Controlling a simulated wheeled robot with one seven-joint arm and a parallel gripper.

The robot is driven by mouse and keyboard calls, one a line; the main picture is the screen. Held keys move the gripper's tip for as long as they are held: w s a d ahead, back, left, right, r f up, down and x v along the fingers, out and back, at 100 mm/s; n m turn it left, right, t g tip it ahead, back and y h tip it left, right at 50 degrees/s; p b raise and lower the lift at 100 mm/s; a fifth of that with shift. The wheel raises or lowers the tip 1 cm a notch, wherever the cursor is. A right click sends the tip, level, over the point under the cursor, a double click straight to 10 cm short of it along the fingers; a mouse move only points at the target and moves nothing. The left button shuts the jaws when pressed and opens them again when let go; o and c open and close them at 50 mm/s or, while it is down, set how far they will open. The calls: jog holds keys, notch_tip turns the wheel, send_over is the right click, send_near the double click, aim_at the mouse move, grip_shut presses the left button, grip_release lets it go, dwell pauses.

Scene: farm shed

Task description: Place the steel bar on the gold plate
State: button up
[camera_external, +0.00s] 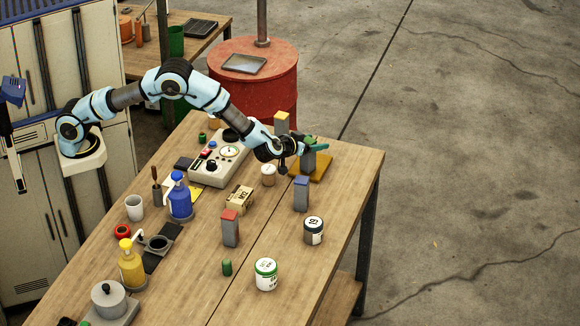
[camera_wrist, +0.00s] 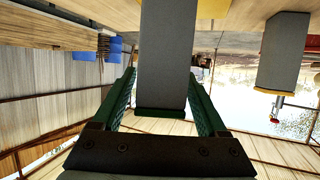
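A grey steel bar with a green end cap (camera_wrist: 167,60) stands between my green fingers in the wrist view, its far end cut off by the frame edge. My gripper (camera_external: 312,146) appears shut on it, with both fingertips against or very near its sides. In the external view the same bar (camera_external: 308,162) is upright at the gold plate (camera_external: 322,166), its lower end over the plate's left part. I cannot tell whether it touches the plate. The plate's edge also shows beside the bar in the wrist view (camera_wrist: 213,9).
Similar grey bars with yellow (camera_external: 282,125), blue (camera_external: 301,196) and red (camera_external: 230,232) caps stand nearby. A control box (camera_external: 220,160) lies left. The table's right edge is clear.

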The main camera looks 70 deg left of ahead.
jog(key=shift+o, duration=0.2)
jog(key=shift+r, duration=0.25)
jog(key=shift+s+d, duration=0.2)
jog(key=shift+s, duration=0.15)
jog(key=b+v, duration=0.3)
jog(key=v, duration=0.8)
jog(key=s+a+r+m+g+h, duration=0.2)
jog(key=s+a+r+m+h, duration=0.15)
jog(key=a+h, duration=0.35)
jog(key=s+a+f+g, duration=0.2)
jog(key=s+a, duration=0.4)
jog(key=s, duration=0.4)
jog(key=s+a+f+m+g+y, duration=0.1)
jog(key=s+a+g, duration=0.3)
jog(key=s, duration=0.5)
jog(key=s+a+f+m+g, duration=0.1)
jog(key=s+a+f+g, duration=0.2)
jog(key=s+a, duration=0.5)
jog(key=s, duration=0.2)
jog(key=shift+s+y, duration=0.35)
jog(key=shift+y, duration=0.05)
